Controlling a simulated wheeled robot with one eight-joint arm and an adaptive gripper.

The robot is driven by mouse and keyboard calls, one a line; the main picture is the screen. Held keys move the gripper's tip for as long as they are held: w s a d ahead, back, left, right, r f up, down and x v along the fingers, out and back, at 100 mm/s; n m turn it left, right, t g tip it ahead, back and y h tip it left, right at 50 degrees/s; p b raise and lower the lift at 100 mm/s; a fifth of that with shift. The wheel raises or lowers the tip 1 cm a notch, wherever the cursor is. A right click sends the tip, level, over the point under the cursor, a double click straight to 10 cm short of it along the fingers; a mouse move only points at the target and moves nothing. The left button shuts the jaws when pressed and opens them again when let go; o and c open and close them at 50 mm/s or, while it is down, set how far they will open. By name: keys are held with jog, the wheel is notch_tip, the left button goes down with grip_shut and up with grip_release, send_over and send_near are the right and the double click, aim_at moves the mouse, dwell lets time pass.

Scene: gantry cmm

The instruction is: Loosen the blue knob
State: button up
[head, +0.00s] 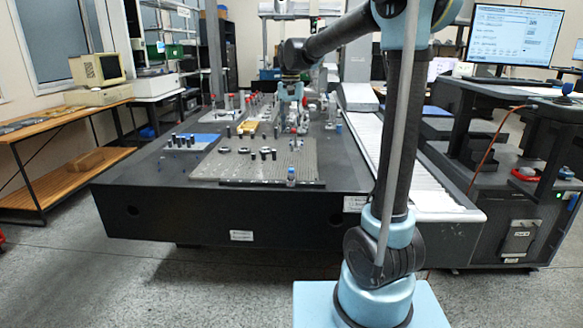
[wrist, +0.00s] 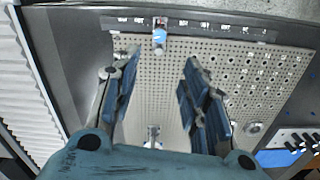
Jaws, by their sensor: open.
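A small blue knob (wrist: 159,36) on a metal fitting shows in the wrist view at the top, by the edge of the perforated plate (wrist: 225,60). In the head view a blue-topped fitting (head: 291,174) stands at the plate's front edge and looks like the same knob. My gripper (wrist: 158,75) is open, with its two blue-padded fingers wide apart and nothing between them. In the wrist view the knob lies beyond the fingertips, roughly midway between them, apart from both. In the head view my gripper (head: 291,97) is small, above the table behind the plate.
The dark machine table (head: 150,200) carries several small cylinders and fixtures. Another fitting (wrist: 152,130) shows low between my fingers. A blue plate with pegs (head: 193,141) lies to the left. White ribbed bellows (head: 368,135) run along the right side. The table's front left is clear.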

aim_at(291, 169)
notch_tip(291, 169, down, 17)
jog(key=shift+r, duration=0.2)
dwell(0.4)
grip_shut()
